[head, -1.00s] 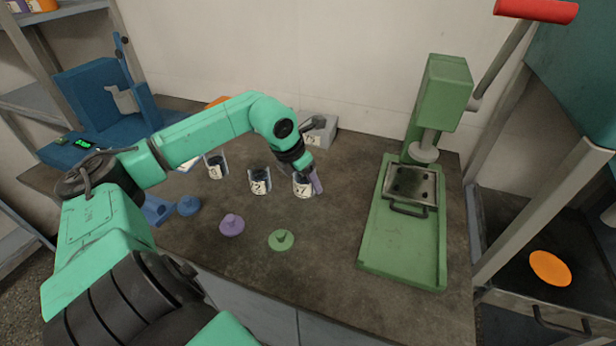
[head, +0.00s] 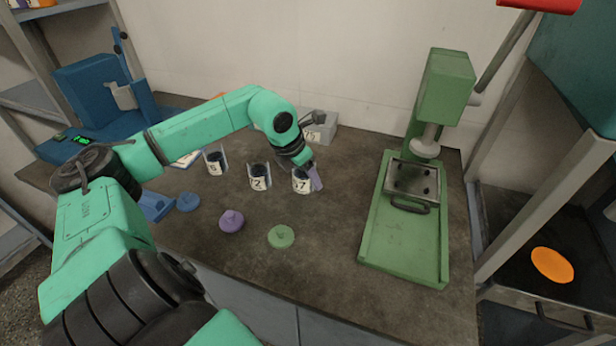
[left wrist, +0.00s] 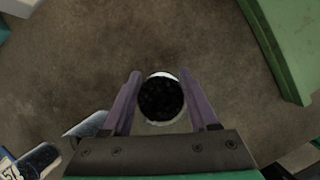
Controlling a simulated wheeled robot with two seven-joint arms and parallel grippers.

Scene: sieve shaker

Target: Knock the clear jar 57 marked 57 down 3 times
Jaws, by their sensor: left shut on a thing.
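The clear jar 57 (head: 301,184) stands upright on the dark bench, with dark contents and a white label; the first digit is hard to read. My left gripper (head: 314,176) is shut on it, its purple fingers on either side of the jar. In the left wrist view the open, round top of the jar (left wrist: 162,98) shows between the two fingers (left wrist: 164,100). The jar's base seems to be on the bench or very close to it. My right gripper is not in view.
Two similar labelled jars (head: 259,177) and (head: 215,162) stand to the left. A purple lid (head: 231,221), a green lid (head: 281,237) and a blue lid (head: 188,202) lie in front. A green press (head: 402,245) stands right, a grey box (head: 322,127) behind. Bare bench lies between jar and press.

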